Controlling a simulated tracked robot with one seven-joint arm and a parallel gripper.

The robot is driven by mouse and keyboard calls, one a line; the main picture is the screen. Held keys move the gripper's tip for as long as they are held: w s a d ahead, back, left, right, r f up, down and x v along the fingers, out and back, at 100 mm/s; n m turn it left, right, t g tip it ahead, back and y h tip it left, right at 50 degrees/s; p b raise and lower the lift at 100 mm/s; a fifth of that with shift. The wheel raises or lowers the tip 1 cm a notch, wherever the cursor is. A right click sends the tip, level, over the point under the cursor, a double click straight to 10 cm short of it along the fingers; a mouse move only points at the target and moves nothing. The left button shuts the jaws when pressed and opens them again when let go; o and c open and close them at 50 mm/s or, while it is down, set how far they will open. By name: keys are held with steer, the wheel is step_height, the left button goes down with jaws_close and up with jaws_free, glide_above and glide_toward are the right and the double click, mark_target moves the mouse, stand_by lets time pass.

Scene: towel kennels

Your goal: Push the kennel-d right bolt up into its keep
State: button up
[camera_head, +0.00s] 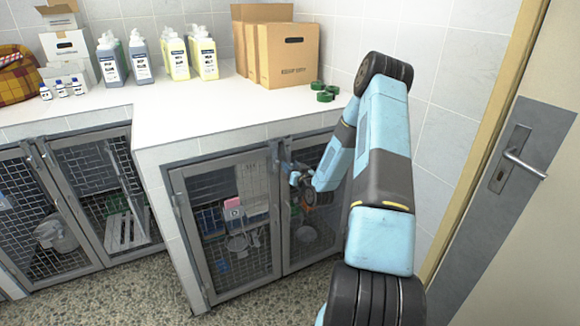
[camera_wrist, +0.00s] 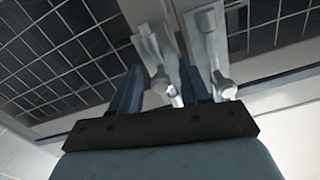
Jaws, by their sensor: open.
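The kennel with the meeting mesh doors (camera_head: 225,225) is under the right end of the counter; I cannot read which letter it bears. In the wrist view, two metal bolts with round-ended handles stand side by side at the door edges, a left bolt (camera_wrist: 150,48) and a right bolt (camera_wrist: 209,30). My gripper (camera_wrist: 160,88) is open. Its two blue fingers lie either side of the left bolt's handle, and the right bolt is just outside the right finger. Contact cannot be told. In the head view my gripper (camera_head: 300,184) is small before the doors' meeting edge.
A second mesh-door kennel (camera_head: 85,190) is at the left. The white counter (camera_head: 215,110) above holds bottles (camera_head: 175,55), cardboard boxes (camera_head: 287,55) and green rolls (camera_head: 324,92). A door with a handle (camera_head: 524,165) stands close on the right. Gravel-look floor is clear in front.

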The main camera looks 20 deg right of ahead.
steer(key=shift+w, duration=0.65)
steer(key=shift+c, duration=0.2)
jaws_close()
